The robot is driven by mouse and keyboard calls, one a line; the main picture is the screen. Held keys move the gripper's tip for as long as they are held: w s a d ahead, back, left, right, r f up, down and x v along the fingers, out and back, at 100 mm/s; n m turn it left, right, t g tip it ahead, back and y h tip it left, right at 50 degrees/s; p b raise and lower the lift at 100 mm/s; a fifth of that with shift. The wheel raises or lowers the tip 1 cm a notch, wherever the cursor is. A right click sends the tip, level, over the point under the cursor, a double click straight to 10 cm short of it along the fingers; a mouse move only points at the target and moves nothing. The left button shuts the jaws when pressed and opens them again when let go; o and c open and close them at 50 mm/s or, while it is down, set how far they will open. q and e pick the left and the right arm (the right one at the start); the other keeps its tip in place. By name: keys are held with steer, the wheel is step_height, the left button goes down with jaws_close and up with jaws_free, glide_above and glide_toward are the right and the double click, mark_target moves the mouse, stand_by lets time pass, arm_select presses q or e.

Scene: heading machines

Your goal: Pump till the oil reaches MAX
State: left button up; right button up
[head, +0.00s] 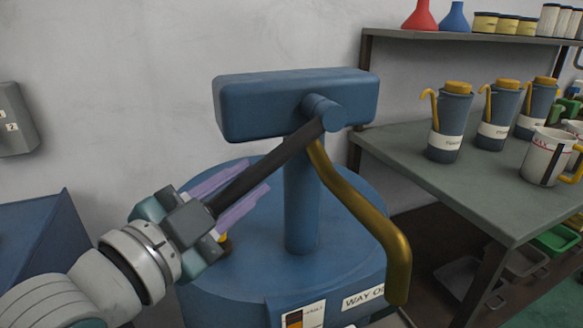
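A blue oil drum (250,275) carries a blue pump column (301,205) with a wide head (290,95). A dark lever (275,160) slopes down left from the pump head. A brass spout (372,215) curves down right past the drum rim. My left gripper (238,192) has its purple fingers on either side of the lever; whether they press on it is unclear. A label with a dark and orange strip (300,315) is cut by the bottom edge. A pale edge shows below the spout, mostly out of frame. My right gripper is out of view.
A grey-green table (440,190) at right holds several blue cans with yellow lids (450,120) and a white jug (546,157) with red marks. A shelf (450,36) with funnels and tins is above. A grey wall box (15,120) hangs at left.

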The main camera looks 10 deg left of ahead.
arm_select(q)
jaws_close()
stand_by(1.0)
